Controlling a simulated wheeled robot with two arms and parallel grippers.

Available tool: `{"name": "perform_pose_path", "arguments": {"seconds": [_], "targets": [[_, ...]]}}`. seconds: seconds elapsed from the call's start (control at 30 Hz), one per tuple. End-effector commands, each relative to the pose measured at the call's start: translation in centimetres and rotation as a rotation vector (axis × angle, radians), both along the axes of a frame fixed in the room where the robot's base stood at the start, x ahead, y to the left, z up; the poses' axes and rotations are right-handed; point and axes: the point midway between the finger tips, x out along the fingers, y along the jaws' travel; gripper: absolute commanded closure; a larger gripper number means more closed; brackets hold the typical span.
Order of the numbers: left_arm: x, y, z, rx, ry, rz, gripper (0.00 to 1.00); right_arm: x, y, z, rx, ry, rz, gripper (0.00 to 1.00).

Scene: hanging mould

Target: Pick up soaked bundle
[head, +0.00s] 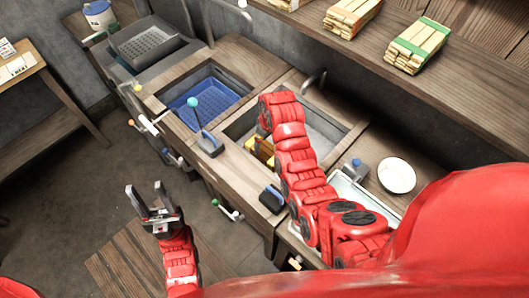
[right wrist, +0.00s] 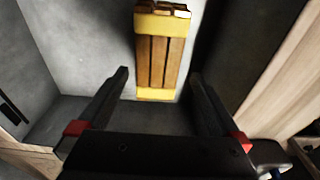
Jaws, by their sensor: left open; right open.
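The soaked bundle, wooden strips with yellow bands, lies in the grey sink basin; in the head view a part of the bundle (head: 261,149) shows beside my right arm, which covers the rest. In the right wrist view the bundle (right wrist: 158,58) lies straight ahead, its long side pointing away from the gripper. My right gripper (right wrist: 159,76) is open and empty, with the bundle beyond and between its fingertips, apart from them as far as I can tell. The arm hides it in the head view. My left gripper (head: 146,190) is open and empty over the floor at lower left.
A basin with a blue grid (head: 205,95) is left of the sink (head: 323,140). A white bowl (head: 396,175) is at right. Banded bundles (head: 418,45) lie on the shelf above. The sink walls surround the right gripper.

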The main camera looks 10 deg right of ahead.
Motion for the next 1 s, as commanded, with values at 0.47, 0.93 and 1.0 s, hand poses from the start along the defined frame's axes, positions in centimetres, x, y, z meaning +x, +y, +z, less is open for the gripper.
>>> {"name": "perform_pose_path", "arguments": {"seconds": [0.47, 0.93, 1.0], "targets": [[0.0, 0.0, 1.6, 0.000, 0.001, 0.000, 0.50, 0.4, 0.1, -2.7, -0.001, 0.003, -0.001, 0.00], [0.0, 0.0, 2.8, 0.000, 0.001, 0.000, 0.50, 1.1, 0.3, -6.3, 0.000, -0.001, 0.000, 0.00], [0.0, 0.0, 2.9, 0.000, 0.001, 0.000, 0.50, 1.1, 0.3, -6.6, 0.000, -0.002, 0.000, 0.00]]}}
